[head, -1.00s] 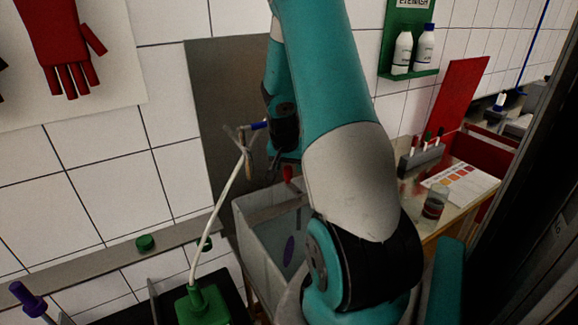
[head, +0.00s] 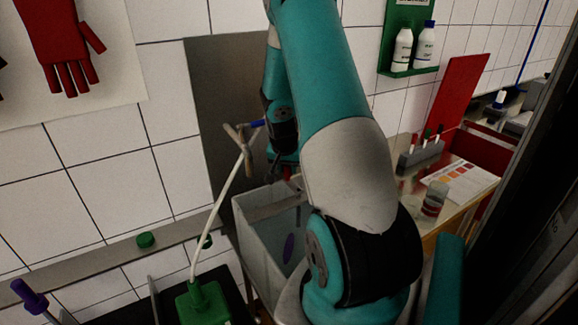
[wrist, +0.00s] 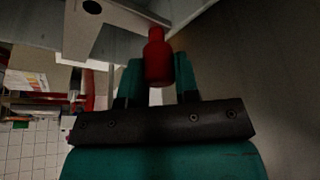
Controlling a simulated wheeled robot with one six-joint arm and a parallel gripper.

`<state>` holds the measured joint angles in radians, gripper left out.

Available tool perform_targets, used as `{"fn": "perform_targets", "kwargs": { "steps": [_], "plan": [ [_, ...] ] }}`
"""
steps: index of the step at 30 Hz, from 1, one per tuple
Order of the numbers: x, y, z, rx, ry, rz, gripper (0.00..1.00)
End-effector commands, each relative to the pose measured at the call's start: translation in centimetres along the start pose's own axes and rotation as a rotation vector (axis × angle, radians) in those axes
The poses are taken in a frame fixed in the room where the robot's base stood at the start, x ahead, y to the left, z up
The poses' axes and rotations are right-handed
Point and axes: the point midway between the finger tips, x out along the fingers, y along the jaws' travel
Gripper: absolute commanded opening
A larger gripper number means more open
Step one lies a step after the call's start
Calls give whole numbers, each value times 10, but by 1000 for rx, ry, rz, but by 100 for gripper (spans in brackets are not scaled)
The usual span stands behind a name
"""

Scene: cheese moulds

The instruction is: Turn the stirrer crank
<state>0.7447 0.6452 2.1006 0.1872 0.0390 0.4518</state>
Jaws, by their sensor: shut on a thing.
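The crank's red handle (wrist: 157,58) stands between the two teal fingers of my gripper (wrist: 160,82) in the wrist view. My gripper is shut on it. A flat grey bar (wrist: 108,25) with a dark hole lies beside the handle's top end. In the head view a grey bar (head: 275,208) also crosses the top of a pale grey open vat (head: 257,240). My gripper (head: 288,170) is above the vat there, partly hidden by my teal arm. The handle is not clearly visible in that view, and the vat's right side is hidden.
Left of the vat, a green block (head: 203,303) carries a white tube rising to a wooden cross-piece (head: 240,138) close to my wrist. A bench with a beaker (head: 434,198), a colour chart (head: 459,181) and a grey rack (head: 421,155) stands right. Tiled wall closes the back.

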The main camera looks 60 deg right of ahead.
Motion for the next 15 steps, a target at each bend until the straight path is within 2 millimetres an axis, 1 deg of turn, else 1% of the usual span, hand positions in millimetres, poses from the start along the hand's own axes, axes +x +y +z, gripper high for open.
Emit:
{"fn": "perform_targets", "kwargs": {
  "steps": [7, 15],
  "plan": [
    [2, 4, -3, 81, 0, 35, 0],
    [5, 14, -9, 270, 1, 112, 0]
  ]
}}
